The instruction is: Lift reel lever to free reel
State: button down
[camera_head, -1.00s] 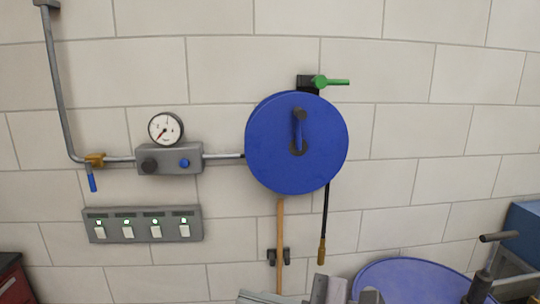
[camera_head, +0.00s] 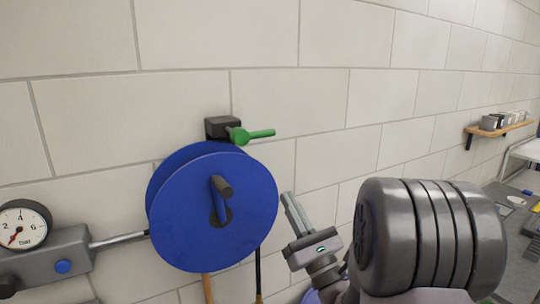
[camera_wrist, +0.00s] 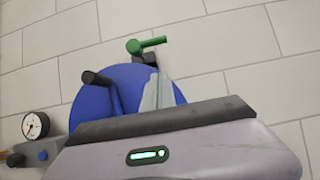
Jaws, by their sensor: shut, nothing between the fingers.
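The blue hose reel (camera_head: 185,215) hangs on the tiled wall, with a dark crank handle on its front. The green lever (camera_head: 252,135) sits on a black block on top of the reel and points right, about level. In the wrist view the green lever (camera_wrist: 150,43) shows above the blue reel (camera_wrist: 88,112). My gripper (camera_head: 290,200) is right of the reel and below the lever, apart from both, with its fingers together and pointing up. In the wrist view my gripper's fingers (camera_wrist: 158,80) overlap the reel's right side. They hold nothing.
A pressure gauge (camera_head: 22,226) and grey regulator box (camera_head: 50,258) are left of the reel, joined to it by a pipe. A wooden shelf (camera_head: 500,130) with small containers is far right. The wall around the lever is clear.

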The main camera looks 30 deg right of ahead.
aim_at(255, 134)
jog(key=s+r+p+x, duration=0.1)
jog(key=r+p+x, duration=0.1)
jog(key=p+x, duration=0.6)
jog(key=x, duration=0.4)
jog(key=shift+w+r, duration=0.25)
jog(key=shift+r, duration=0.1)
